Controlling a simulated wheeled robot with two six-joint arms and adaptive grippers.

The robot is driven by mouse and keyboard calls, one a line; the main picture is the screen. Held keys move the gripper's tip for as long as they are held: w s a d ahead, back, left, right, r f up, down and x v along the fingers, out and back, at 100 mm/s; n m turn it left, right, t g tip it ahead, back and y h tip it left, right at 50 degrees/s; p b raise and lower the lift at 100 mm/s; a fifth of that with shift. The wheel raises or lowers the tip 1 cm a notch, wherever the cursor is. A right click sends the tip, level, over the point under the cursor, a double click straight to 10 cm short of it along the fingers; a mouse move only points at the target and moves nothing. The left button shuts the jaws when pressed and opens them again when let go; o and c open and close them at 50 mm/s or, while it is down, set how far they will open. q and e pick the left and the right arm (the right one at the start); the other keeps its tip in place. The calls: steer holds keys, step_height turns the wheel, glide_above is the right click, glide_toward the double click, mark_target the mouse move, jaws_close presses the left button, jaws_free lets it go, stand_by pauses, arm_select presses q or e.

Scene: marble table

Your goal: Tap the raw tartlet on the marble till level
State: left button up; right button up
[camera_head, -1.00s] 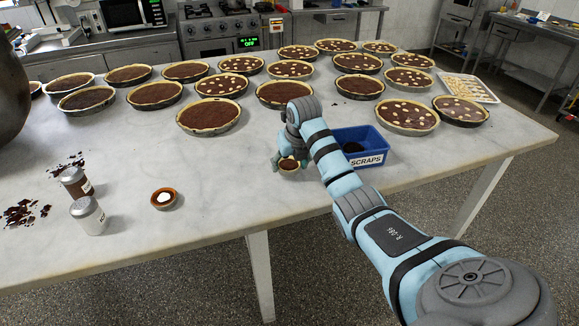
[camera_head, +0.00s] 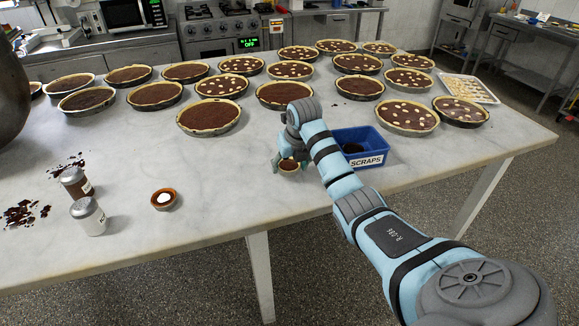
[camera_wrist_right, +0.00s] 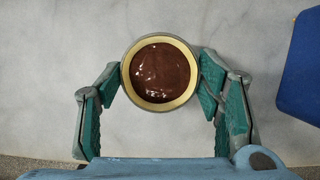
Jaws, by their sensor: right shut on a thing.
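The raw tartlet (camera_head: 289,169) is a small round pale crust in a dark rim, near the table's front edge. In the right wrist view the tartlet (camera_wrist_right: 160,72) shows glossy dark chocolate filling with a few light specks. My right gripper (camera_head: 286,162) is shut on the tartlet; its green-padded fingers (camera_wrist_right: 160,78) press the rim from both sides. I cannot tell whether the tartlet's base touches the marble table (camera_head: 225,185). My left gripper is not in view.
A blue scraps bin (camera_head: 369,160) stands just right of the gripper. Several large chocolate tarts (camera_head: 208,116) fill the back. A small brown dish with white contents (camera_head: 163,199), two shakers (camera_head: 88,215) and dark crumbs (camera_head: 25,213) lie left. Marble between dish and tartlet is clear.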

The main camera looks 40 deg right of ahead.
mark_target(293, 171)
steer(key=shift+f, duration=1.2)
steer(key=o, duration=1.3)
steer(key=shift+s+r, duration=0.1)
steer(key=shift+r, duration=0.25)
steer(key=v, duration=0.7)
steer(key=shift+f, duration=0.1)
steer(key=shift+f, duration=0.1)
